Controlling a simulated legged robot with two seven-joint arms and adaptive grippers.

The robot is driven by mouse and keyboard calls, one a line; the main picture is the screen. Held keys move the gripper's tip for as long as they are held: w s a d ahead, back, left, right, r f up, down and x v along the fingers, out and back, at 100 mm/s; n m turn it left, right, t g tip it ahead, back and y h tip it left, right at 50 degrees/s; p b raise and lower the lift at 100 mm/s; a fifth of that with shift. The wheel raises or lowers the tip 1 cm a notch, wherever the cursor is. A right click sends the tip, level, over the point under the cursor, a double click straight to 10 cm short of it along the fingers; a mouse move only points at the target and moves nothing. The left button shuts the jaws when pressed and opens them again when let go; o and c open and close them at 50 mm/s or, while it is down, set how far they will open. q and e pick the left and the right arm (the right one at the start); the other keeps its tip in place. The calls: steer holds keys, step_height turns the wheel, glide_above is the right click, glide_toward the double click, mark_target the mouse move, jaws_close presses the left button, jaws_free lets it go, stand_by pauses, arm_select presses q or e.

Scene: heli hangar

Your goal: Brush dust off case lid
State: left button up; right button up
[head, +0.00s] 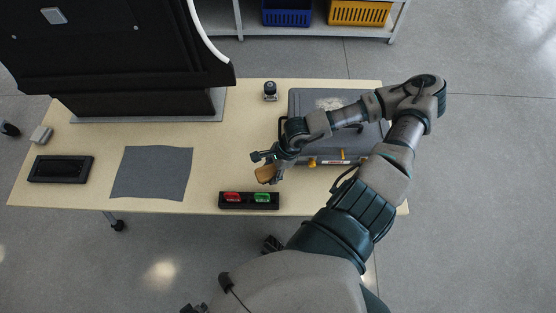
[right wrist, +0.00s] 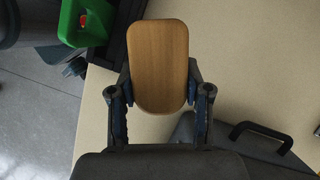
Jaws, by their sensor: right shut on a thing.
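The grey case (head: 300,105) lies shut on the right of the table, with a pale dusty patch (head: 330,103) on its lid. My right arm crosses over the case and hides part of it. My right gripper (head: 267,166) is shut on a brush with a wooden back (head: 265,174), left of the case's front. In the right wrist view the brush (right wrist: 158,65) sits between both fingers; its bristles are hidden. A corner of the case with a black handle (right wrist: 262,130) shows at the lower right there. My left gripper is not in view.
A black tray (head: 249,207) with a red and a green item is at the table's front edge, close to the brush. A grey cloth (head: 150,173) and a black frame (head: 60,169) lie at left. A small dark object (head: 270,91) stands behind. A large black structure fills the back left.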

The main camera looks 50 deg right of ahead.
steer(key=w+a+r+n+g+h, duration=0.2)
steer(key=w+a+r+n+g, duration=0.1)
steer(key=w+n, duration=0.5)
steer(key=w+a+r+n+g+h, duration=0.2)
steer(key=w+a+n, duration=0.4)
steer(key=n, duration=0.9)
steer(key=w+r+g, duration=0.1)
steer(key=w+r, duration=0.1)
steer(key=w, duration=0.1)
steer(key=shift+a, duration=0.25)
